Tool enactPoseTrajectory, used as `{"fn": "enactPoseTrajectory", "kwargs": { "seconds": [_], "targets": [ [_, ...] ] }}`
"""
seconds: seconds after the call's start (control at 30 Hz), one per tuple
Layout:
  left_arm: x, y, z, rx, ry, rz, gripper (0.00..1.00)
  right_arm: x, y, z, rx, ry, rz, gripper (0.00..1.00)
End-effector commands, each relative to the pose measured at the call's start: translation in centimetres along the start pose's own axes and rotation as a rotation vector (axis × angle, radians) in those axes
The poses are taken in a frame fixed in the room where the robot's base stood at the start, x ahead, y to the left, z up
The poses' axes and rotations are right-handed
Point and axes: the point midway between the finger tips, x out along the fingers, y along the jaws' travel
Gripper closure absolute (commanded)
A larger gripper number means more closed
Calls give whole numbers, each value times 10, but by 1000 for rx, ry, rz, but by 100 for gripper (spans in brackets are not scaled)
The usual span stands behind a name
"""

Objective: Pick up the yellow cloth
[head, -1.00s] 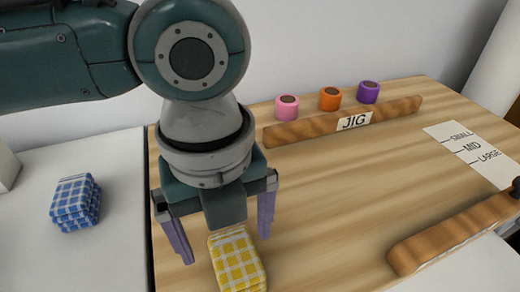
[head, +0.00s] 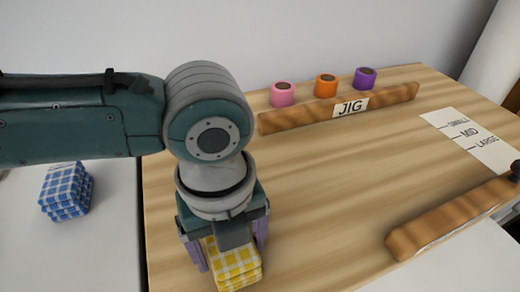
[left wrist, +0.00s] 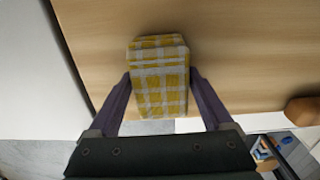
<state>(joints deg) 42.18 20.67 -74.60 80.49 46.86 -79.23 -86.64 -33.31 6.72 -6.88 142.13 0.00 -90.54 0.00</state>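The yellow cloth (head: 235,264) is a folded yellow-and-white checked stack on the wooden worktop (head: 330,190), near its front left. It also shows in the left wrist view (left wrist: 158,75). My left gripper (head: 231,254) points down over the cloth, with one purple finger on either side of it. The left wrist view shows the fingertips (left wrist: 160,72) close beside the cloth's two long edges; whether they touch it is hard to tell. The fingers look spread. The gripper body hides the cloth's far end in the head view. My right gripper is not in view.
A blue checked cloth (head: 66,191) lies on the white surface to the left. A wooden JIG bar (head: 390,101) stands at the back, with pink (head: 283,95), orange (head: 326,85) and purple (head: 365,78) rolls behind it. A size card (head: 468,138) and wooden bar (head: 450,218) are at right.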

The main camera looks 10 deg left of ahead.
Motion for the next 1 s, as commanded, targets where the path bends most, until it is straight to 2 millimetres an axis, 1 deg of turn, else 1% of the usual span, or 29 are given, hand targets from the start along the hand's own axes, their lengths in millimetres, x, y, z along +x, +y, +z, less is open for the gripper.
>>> {"fn": "enactPoseTrajectory", "kwargs": {
  "seconds": [0.03, 0.07, 0.57, 0.87, 0.97, 1.0],
  "targets": [
    [0, 0, 0, 0, 0, 0, 22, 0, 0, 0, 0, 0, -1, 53],
    [0, 0, 0, 0, 0, 0, 26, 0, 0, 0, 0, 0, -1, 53],
    [0, 0, 0, -1, 0, 0, 82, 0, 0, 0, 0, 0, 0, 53],
    [-3, 0, 0, -1, 0, -1, 83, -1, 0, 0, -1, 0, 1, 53],
    [-11, 0, 1, -2, 0, -2, 83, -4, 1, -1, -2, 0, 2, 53],
    [-16, -1, 1, -2, 0, -3, 83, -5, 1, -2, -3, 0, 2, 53]
  ]
}}
